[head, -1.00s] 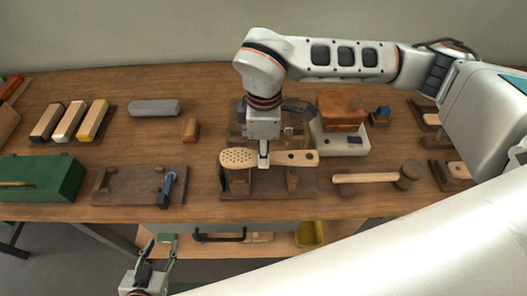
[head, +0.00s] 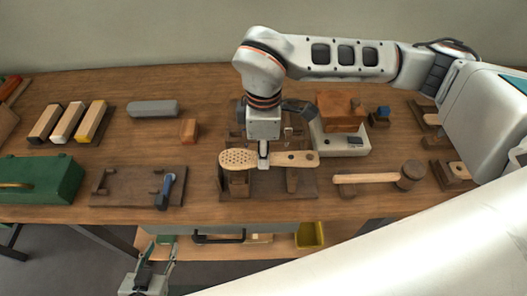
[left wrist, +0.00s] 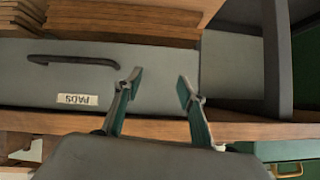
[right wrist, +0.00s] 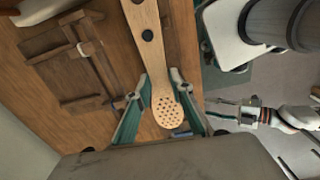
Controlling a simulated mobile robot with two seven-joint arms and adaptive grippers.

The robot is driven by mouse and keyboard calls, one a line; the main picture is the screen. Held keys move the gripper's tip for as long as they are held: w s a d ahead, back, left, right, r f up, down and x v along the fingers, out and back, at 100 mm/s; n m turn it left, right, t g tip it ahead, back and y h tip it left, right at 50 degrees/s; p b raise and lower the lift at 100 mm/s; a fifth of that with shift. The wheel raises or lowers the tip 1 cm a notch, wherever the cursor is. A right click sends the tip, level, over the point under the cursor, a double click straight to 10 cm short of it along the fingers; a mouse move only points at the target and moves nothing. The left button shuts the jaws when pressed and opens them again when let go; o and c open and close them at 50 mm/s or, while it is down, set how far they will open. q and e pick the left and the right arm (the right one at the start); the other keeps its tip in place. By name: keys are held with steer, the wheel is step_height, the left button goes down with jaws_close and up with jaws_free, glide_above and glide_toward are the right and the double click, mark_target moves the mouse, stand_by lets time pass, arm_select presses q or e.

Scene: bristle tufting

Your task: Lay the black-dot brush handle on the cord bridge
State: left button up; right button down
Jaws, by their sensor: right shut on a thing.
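The black-dot brush handle (head: 298,159) is pale wood with a perforated head at its left end and black dots along its grip. My right gripper (head: 263,160) is shut on it near the middle, with the handle lying crosswise. It also shows between the fingers in the right wrist view (right wrist: 165,102). The cord bridge (head: 265,189), a dark wooden base with upright posts, is directly below the handle. I cannot tell whether the handle touches the posts. My left gripper (head: 161,248) is open and empty, below the table's front edge; its fingers show apart in the left wrist view (left wrist: 160,85).
A mallet (head: 370,178) lies right of the bridge. A dark board (head: 125,190) with a blue-handled tool (head: 166,188) is to its left. A green box (head: 45,178) stands far left. A grey drawer labelled PADS (left wrist: 50,80) is before my left gripper.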

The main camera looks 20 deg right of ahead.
steer(key=shift+f, duration=0.15)
stand_by(0.3)
steer(key=shift+f+b, duration=1.05)
steer(key=shift+f, duration=0.15)
steer(key=shift+f+b, duration=0.35)
stand_by(0.3)
steer(key=c, duration=1.7)
jaws_free()
steer(key=o, duration=0.4)
steer(key=shift+r, duration=0.1)
